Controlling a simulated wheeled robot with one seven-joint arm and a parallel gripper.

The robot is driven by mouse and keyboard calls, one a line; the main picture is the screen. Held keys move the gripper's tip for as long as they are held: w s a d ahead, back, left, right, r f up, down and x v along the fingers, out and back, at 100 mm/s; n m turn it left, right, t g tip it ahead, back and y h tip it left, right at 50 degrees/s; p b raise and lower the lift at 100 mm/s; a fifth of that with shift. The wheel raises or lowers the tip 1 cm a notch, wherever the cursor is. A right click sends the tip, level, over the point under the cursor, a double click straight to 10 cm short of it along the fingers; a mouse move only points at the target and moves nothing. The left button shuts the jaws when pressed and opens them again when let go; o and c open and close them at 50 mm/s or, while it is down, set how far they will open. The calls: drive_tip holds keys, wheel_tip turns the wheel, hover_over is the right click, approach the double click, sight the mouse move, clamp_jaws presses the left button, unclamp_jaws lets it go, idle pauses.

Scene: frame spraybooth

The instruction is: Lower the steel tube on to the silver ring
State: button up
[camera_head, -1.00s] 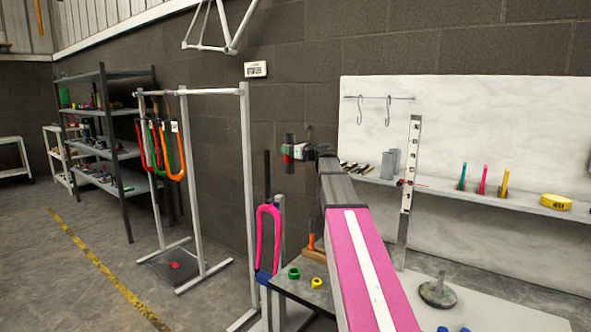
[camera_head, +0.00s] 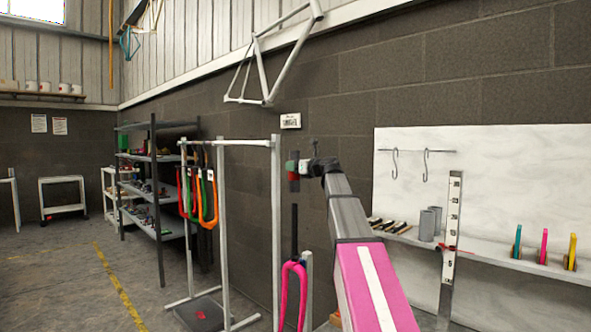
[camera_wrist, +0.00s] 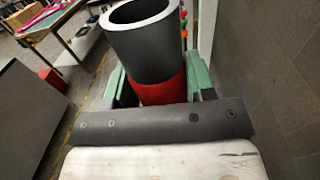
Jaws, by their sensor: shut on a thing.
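The steel tube, a dark grey hollow cylinder with a pale rim and a red band, is in my gripper. In the wrist view the tube (camera_wrist: 143,45) stands up between the green fingers of my gripper (camera_wrist: 158,88), which are shut on it around the red band. In the head view the tube (camera_head: 294,185) looks upright at the end of my arm, with my gripper (camera_head: 301,167) at its red middle. It appears above the black stem of a pink fork (camera_head: 294,278) in the picture; the depth between them is unclear. I cannot make out the silver ring in either view.
A rack (camera_head: 277,230) with hanging coloured forks (camera_head: 206,200) stands left of my arm. A bike frame (camera_head: 268,60) hangs above. At right, a white panel (camera_head: 500,165) has a shelf (camera_head: 500,260) with grey cylinders (camera_head: 427,224), and an upright scale (camera_head: 450,235) stands before it.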

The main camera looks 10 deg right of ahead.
drive_tip(key=shift+f, duration=0.2)
drive_tip(key=shift+f, duration=1.85)
drive_tip(key=shift+f, duration=0.2)
hover_over(297, 219)
drive_tip(key=w, duration=0.1)
drive_tip(key=shift+w+a+f, duration=0.1)
drive_tip(key=shift+a+f, duration=0.05)
drive_tip(key=shift+f, duration=1.25)
drive_tip(key=shift+a+f, duration=0.15)
drive_tip(key=shift+f, duration=1.25)
drive_tip(key=shift+f, duration=0.2)
drive_tip(key=shift+f, duration=2.85)
drive_tip(key=shift+f, duration=0.15)
drive_tip(key=shift+f, duration=2.8)
